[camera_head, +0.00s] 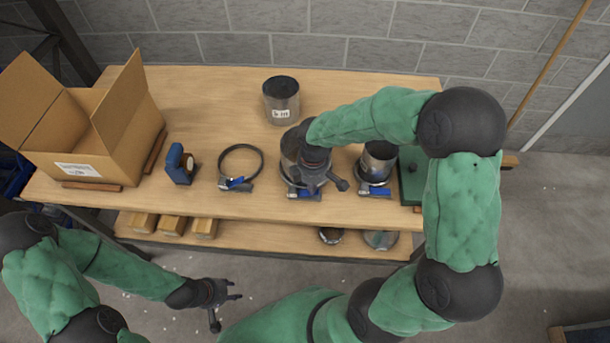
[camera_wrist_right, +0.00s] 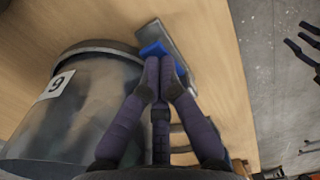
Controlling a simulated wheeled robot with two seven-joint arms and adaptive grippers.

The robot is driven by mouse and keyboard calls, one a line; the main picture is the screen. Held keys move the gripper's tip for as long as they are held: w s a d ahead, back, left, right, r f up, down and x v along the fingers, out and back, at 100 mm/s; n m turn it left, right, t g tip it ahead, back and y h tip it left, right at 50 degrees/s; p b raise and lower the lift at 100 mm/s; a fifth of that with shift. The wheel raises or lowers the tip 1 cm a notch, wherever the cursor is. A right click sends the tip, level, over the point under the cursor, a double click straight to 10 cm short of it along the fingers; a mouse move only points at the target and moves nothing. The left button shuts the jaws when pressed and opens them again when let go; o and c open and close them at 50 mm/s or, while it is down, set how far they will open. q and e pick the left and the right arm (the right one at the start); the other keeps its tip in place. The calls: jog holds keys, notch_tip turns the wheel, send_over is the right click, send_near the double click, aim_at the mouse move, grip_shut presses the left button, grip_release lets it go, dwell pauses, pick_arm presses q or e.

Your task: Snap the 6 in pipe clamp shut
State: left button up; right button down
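The pipe under my right gripper (camera_head: 314,166) is a grey metal cylinder (camera_head: 290,148) standing on the bench. A clamp with a blue lever (camera_head: 304,194) sits around its base. In the right wrist view the pipe (camera_wrist_right: 85,105) carries a label with one digit, turned in the picture. My right gripper's fingers (camera_wrist_right: 161,72) are closed together, their tips at the blue lever (camera_wrist_right: 153,48) beside a grey metal plate (camera_wrist_right: 168,42). I cannot tell whether they grip the lever or only touch it. My left gripper (camera_head: 236,291) is open and empty, in front of the bench.
A loose ring clamp (camera_head: 240,149) lies to the left, beside a blue tool (camera_head: 179,164). A smaller pipe (camera_head: 378,162) with its own clamp stands to the right. A labelled pipe (camera_head: 281,100) stands behind. An open carton (camera_head: 95,130) fills the bench's left end.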

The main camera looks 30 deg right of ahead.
aim_at(313, 200)
jog(key=shift+f+b, duration=0.35)
jog(key=shift+f, duration=0.25)
jog(key=shift+s+f, duration=0.1)
jog(key=shift+s+a+f+b, duration=0.1)
jog(key=shift+s+f+b, duration=0.25)
jog(key=shift+f, duration=0.15)
jog(key=shift+s+a+f+b, duration=0.1)
jog(key=shift+s+f+b, duration=0.1)
jog(key=shift+f+b, duration=0.2)
jog(key=shift+r, duration=0.1)
jog(key=r+p, duration=0.2)
jog(key=shift+w+d+r+p, duration=0.15)
jog(key=shift+w+p, duration=0.2)
jog(key=shift+w, duration=0.05)
jog(key=r+p, duration=0.2)
jog(key=r, duration=0.1)
jog(key=r+p, duration=0.2)
jog(key=r, duration=0.1)
jog(key=shift+w, duration=0.2)
jog(key=shift+f, duration=0.1)
